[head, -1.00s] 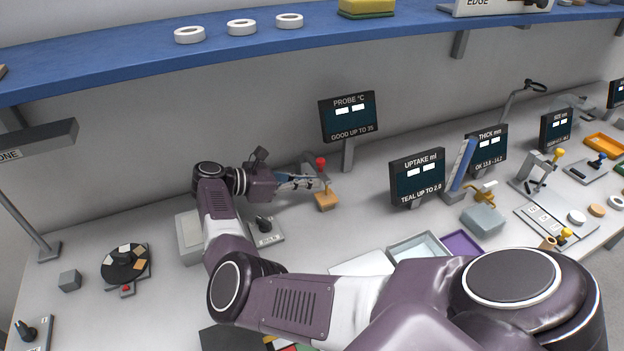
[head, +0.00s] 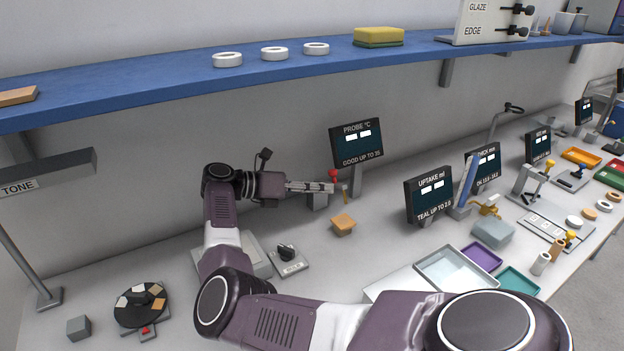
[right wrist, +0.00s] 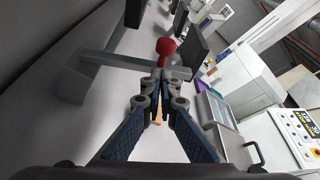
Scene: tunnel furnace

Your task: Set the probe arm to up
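The probe arm (right wrist: 110,61) is a grey bar with a red knob (head: 334,174). The knob also shows in the right wrist view (right wrist: 167,46), just beyond my fingertips. In the head view, the bar is largely hidden behind my right gripper (head: 334,187). Its fingers are together, with the tips at the bar just below the knob. I see nothing clearly gripped between them. A tan tile (head: 343,224) lies below on the bench, with a gap between it and the probe end. My left gripper is out of view.
The PROBE °C display (head: 357,142) stands close behind the arm. A small block with a black dial (head: 288,254) is to the left of the tile. The UPTAKE display (head: 428,195) stands to the right. A blue shelf (head: 180,75) runs overhead.

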